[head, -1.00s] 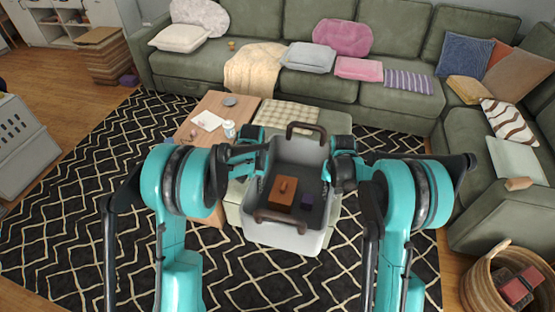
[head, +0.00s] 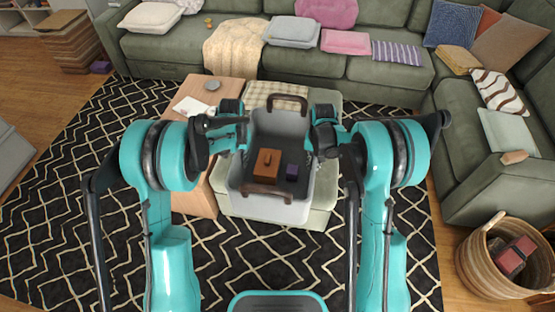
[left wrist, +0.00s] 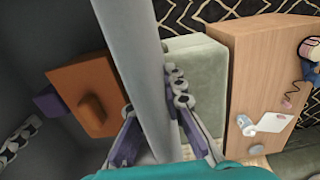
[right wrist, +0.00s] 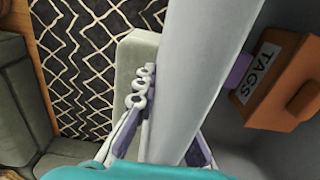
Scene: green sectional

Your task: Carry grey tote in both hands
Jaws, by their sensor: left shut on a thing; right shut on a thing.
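The grey tote (head: 268,207) is an open bin with brown handles at its far and near sides. It is between my arms, in front of or over the pale green ottoman (head: 322,205); I cannot tell if they touch. My left gripper (head: 243,138) is shut on its left wall, which shows between the fingers in the left wrist view (left wrist: 140,60). My right gripper (head: 317,138) is shut on the right wall, also seen in the right wrist view (right wrist: 195,70). Inside lie an orange-brown box (head: 266,163) with a knob and a small purple block (head: 292,172).
A wooden table (head: 197,200) with papers stands just left of the tote. A green sectional sofa (head: 310,66) runs along the back and right. A wicker basket (head: 480,262) stands at lower right. The patterned rug (head: 100,180) is clear at left and in front.

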